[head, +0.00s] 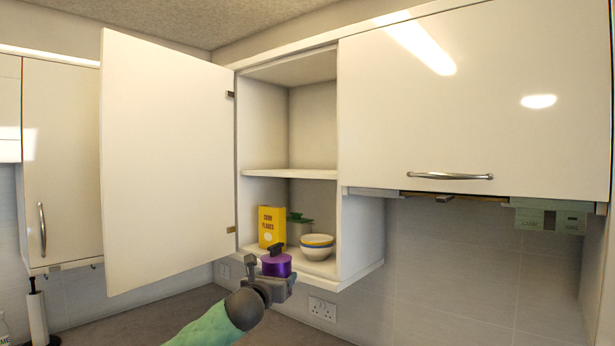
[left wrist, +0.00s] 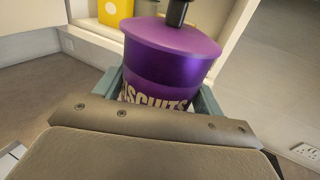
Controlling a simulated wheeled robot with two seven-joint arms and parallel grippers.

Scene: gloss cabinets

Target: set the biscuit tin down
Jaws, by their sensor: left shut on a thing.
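The biscuit tin (head: 277,265) is purple, with a black knob on its lid. In the left wrist view the tin (left wrist: 170,52) fills the upper middle and shows part of the word "BISCUITS". My left gripper (head: 274,279) is shut on the tin, with a finger on each side of it, and the tin looks roughly upright. In the head view they are at the front of the open cabinet's lower shelf (head: 318,266). I cannot tell whether the tin touches the shelf. My right gripper is not in view.
The upper shelf (head: 290,173) is empty. The open door (head: 168,165) stands out at the left. Closed cabinets flank it.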

